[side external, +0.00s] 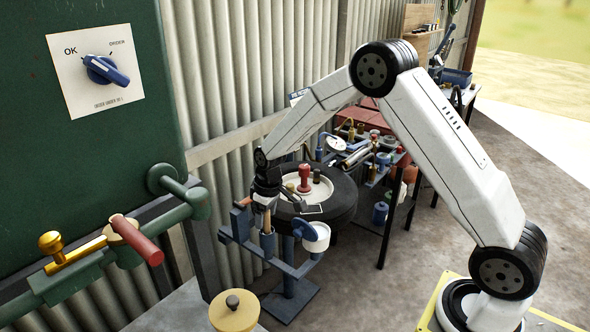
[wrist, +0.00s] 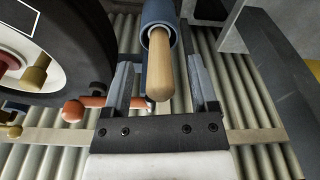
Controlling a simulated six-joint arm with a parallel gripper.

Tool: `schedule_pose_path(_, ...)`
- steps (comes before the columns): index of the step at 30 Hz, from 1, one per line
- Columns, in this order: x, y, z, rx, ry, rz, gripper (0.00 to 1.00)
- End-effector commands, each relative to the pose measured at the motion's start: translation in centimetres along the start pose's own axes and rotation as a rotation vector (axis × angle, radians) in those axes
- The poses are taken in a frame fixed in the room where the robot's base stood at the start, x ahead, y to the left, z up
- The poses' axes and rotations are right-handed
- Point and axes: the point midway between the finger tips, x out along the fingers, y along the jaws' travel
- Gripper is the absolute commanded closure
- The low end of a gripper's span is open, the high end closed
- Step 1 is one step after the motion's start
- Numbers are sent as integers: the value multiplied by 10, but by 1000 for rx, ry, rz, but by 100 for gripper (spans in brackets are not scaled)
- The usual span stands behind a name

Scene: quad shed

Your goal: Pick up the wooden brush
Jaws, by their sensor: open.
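The wooden brush shows as a pale, rounded wooden handle (wrist: 160,70) in the wrist view. Its other end is hidden inside a blue tubular holder (wrist: 152,14). My gripper (wrist: 162,76) is open, with one finger on each side of the handle and a visible gap to both. In the side view my gripper (side external: 265,204) points down over the blue stand, and a short piece of the handle (side external: 267,222) shows below it, above a blue cup (side external: 267,242).
The blue stand (side external: 288,285) also carries a white cup (side external: 316,238) close to my gripper. A tyre with a white hub (side external: 335,210) stands right behind it. A corrugated wall (side external: 225,80) is near on the left. A yellow lidded pot (side external: 234,314) sits in front.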

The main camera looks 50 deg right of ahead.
Motion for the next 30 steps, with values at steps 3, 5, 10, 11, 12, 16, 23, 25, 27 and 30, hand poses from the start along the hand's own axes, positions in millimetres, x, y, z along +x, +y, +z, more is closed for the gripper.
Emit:
schedule_pose_path(3, 11, 0, 0, 0, -2, -1, 25)
schedule_pose_path(5, 14, 0, 0, 0, -1, 0, 25)
schedule_pose_path(10, 15, 0, 0, 0, 1, 0, 25)
schedule_pose_path(11, 15, 0, 0, 0, 1, 0, 25)
schedule_pose_path(12, 15, 0, 0, 0, 0, 0, 25)
schedule_pose_path(16, 15, 0, 0, 0, 0, 0, 25)
schedule_pose_path(23, 15, 0, 0, 0, 0, 0, 41)
schedule_pose_path(25, 15, 0, 0, 0, 0, 0, 63)
schedule_pose_path(27, 15, 0, 0, 0, 0, 0, 85)
schedule_pose_path(30, 15, 0, 0, 0, 0, 0, 100)
